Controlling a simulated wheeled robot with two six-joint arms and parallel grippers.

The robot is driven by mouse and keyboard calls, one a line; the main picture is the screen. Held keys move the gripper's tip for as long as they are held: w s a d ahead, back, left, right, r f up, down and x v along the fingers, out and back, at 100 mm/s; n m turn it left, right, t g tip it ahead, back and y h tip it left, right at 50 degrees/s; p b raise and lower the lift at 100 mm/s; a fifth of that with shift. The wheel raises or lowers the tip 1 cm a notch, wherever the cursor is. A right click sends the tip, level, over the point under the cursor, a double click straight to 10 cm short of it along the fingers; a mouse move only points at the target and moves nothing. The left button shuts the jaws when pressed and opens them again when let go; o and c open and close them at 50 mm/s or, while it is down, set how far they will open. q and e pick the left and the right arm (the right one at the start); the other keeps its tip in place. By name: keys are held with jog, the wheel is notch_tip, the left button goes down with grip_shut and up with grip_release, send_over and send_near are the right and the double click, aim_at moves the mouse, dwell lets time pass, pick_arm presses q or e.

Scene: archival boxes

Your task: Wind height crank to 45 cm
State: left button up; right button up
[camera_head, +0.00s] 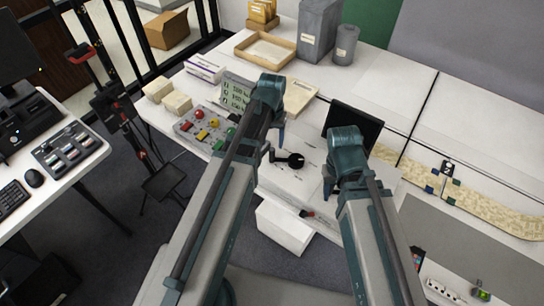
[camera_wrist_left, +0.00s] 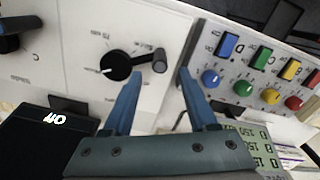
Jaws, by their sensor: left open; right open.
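The height crank (camera_head: 294,160) is a black round hub with a white pointer on a white panel. Its arm ends in a grip knob (camera_wrist_left: 160,66), and the hub (camera_wrist_left: 115,66) also shows in the left wrist view. My left gripper (camera_head: 268,122) is open above the panel. In the left wrist view its fingertips (camera_wrist_left: 161,72) appear on either side of the grip knob, apart from it as far as I can tell. My right gripper (camera_head: 333,180) is open and empty to the right of the crank; its far finger is hidden. A small black display (camera_wrist_left: 55,122) shows light digits I cannot read surely.
Coloured buttons and knobs (camera_head: 205,127) sit left of the crank, below a green text screen (camera_head: 238,92). A black screen (camera_head: 353,128) stands behind my right gripper. Another black knob (camera_wrist_left: 12,40) is at the wrist view's left edge. A white box (camera_head: 284,228) is at the front.

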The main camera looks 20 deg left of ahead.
aim_at(272, 149)
pick_arm(q)
notch_tip(272, 149, down, 6)
jog(key=b, duration=0.4)
jog(key=shift+r, duration=0.2)
pick_arm(e)
notch_tip(272, 149, down, 6)
jog(key=shift+r, duration=0.25)
pick_arm(q)
grip_shut()
